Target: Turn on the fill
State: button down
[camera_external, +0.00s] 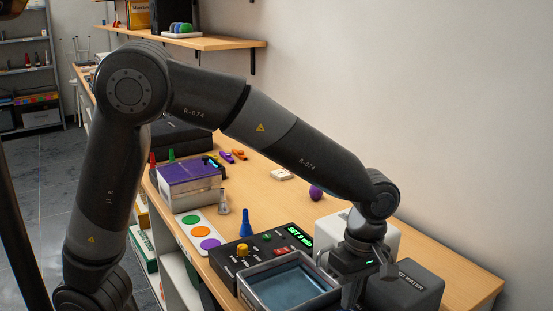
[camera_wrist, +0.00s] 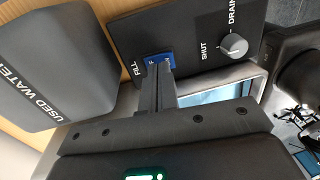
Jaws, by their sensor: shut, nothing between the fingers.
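The fill switch (camera_wrist: 152,60) is a small blue rocker beside the word FILL on a dark panel (camera_wrist: 190,35) in the wrist view. White letters on it are partly hidden by my fingertips, so its position cannot be read. My gripper (camera_wrist: 163,72) is shut and empty, its fingertips over the switch; whether they touch it I cannot tell. In the external view my gripper (camera_external: 352,290) points down beside the right end of the water bath (camera_external: 255,299), and the switch is hidden there.
A grey drain knob (camera_wrist: 233,45) sits near SHUT and DRAIN on the same panel. The dark used-water container (camera_wrist: 55,65) stands close by. A black control box (camera_external: 232,262) with a lit green display is beside the bath. A blue cone-shaped piece (camera_external: 245,226) stands behind it.

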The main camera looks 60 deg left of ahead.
aim_at(354, 310)
notch_tip(354, 310, up, 13)
jog(key=w, duration=0.1)
jog(key=shift+w, duration=0.35)
jog(key=shift+s+r, duration=0.1)
jog(key=shift+s, duration=0.6)
jog(key=f, duration=0.4)
jog(key=s+f, duration=0.1)
jog(key=f, duration=0.9)
jog(key=shift+s, duration=0.35)
